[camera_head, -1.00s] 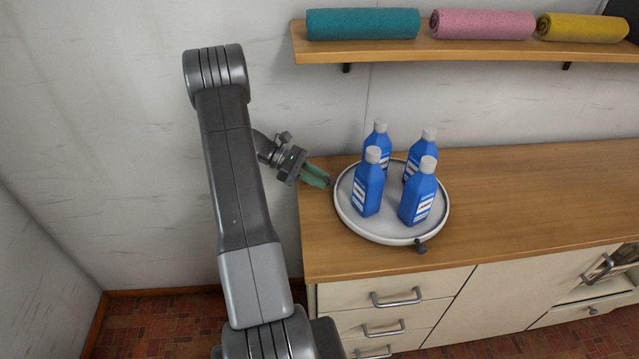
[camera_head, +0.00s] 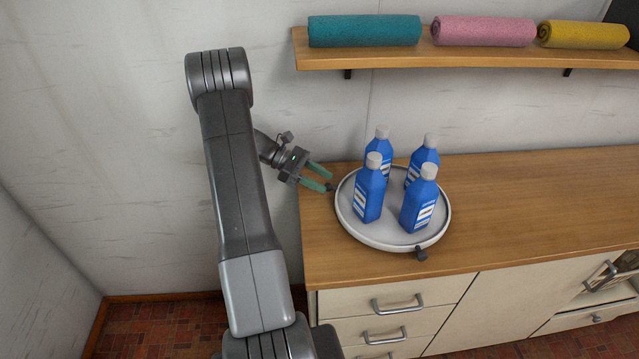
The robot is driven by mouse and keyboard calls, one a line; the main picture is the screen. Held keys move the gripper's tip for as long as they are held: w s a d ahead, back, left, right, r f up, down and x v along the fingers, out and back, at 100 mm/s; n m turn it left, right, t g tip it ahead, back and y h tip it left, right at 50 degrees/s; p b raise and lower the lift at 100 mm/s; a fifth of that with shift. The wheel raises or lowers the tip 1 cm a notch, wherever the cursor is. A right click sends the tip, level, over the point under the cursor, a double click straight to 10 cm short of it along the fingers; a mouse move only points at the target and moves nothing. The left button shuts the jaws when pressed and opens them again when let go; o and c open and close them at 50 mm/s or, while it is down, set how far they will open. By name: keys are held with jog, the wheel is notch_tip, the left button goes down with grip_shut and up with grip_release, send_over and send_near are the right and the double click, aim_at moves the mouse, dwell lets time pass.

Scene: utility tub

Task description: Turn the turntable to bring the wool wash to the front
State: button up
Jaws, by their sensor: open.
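A round white turntable (camera_head: 393,236) sits on the wooden counter, with a dark knob (camera_head: 421,253) on its front rim. Several blue bottles with grey caps and white labels stand upright on it: front left (camera_head: 369,190), front right (camera_head: 418,200), back left (camera_head: 381,150), back right (camera_head: 423,160). They look alike, and I cannot tell which one is the wool wash. My gripper (camera_head: 327,179) is open and empty at the counter's left edge, just left of the turntable. Its green fingers are spread and appear apart from the rim.
The wooden counter (camera_head: 540,195) is clear to the right of the turntable. A wall shelf (camera_head: 480,52) above holds a teal towel (camera_head: 364,30), a pink towel (camera_head: 483,30) and a yellow towel (camera_head: 583,34). Drawers with handles (camera_head: 398,305) are below the counter front.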

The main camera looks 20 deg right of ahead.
notch_tip(320, 180, up, 8)
jog(key=shift+r+b, duration=0.25)
jog(key=shift+b, duration=0.05)
